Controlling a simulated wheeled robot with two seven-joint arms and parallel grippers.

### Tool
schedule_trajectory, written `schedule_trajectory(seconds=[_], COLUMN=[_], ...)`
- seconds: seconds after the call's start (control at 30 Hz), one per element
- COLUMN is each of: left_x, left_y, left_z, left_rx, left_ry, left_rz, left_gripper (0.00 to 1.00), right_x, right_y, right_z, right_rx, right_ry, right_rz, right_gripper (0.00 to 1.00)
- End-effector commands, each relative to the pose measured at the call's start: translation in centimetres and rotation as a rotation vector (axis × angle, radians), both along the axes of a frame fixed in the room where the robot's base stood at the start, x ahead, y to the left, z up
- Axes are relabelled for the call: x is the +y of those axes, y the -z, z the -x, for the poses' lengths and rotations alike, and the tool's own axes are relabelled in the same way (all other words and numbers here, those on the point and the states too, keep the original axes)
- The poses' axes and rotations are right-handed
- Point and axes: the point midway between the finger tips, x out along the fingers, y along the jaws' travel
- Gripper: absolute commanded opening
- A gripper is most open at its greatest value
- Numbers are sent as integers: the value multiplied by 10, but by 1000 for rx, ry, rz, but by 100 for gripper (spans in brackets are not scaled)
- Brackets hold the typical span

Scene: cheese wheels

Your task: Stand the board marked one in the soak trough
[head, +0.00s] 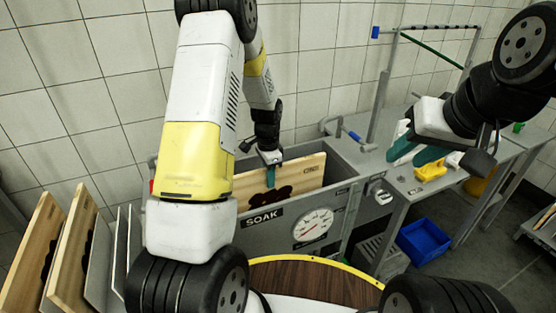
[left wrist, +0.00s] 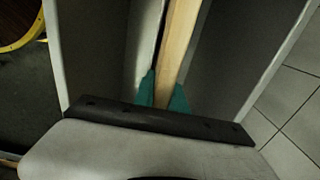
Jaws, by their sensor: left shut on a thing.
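A pale wooden board (head: 300,181) with a dark blotch and small lettering, too small to read surely, stands on edge inside the grey soak trough (head: 285,222). The trough's front wall, labelled SOAK, hides its lower part. My left gripper (head: 270,178) is shut on the board's top edge. In the left wrist view the teal fingers (left wrist: 163,95) sit either side of the board's edge (left wrist: 178,45), between the trough walls. I cannot tell if the board touches the bottom. My right gripper (head: 420,153) is open and empty, above the side bench, its teal fingers apart.
Several boards (head: 72,245) stand in a row at the lower left. A round dial (head: 314,224) is on the trough's front. A blue crate (head: 425,240) lies on the floor at right. A yellow object (head: 431,172) is on the bench. A yellow-rimmed wooden round top (head: 310,282) is in front.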

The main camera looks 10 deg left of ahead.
Motion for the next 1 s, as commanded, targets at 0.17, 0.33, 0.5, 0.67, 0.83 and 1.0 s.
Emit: schedule_trajectory(seconds=[0.17,0.33,0.5,0.67,0.83,1.0], left_x=[0,0,0,0,0,0], left_y=[16,31,46,60,73,81], left_z=[0,0,0,0,-1,-1], left_rx=[0,0,0,0,-1,-1], left_ry=[1,1,1,0,0,1], left_rz=[0,0,0,0,0,-1], left_gripper=[0,0,0,0,0,0], right_x=[0,0,0,0,0,0], right_y=[0,0,0,0,0,0], right_z=[0,0,0,0,0,0], right_rx=[0,0,0,0,0,0], right_ry=[0,0,0,0,0,0], right_rz=[0,0,0,0,0,0], right_gripper=[36,36,36,36,36,36])
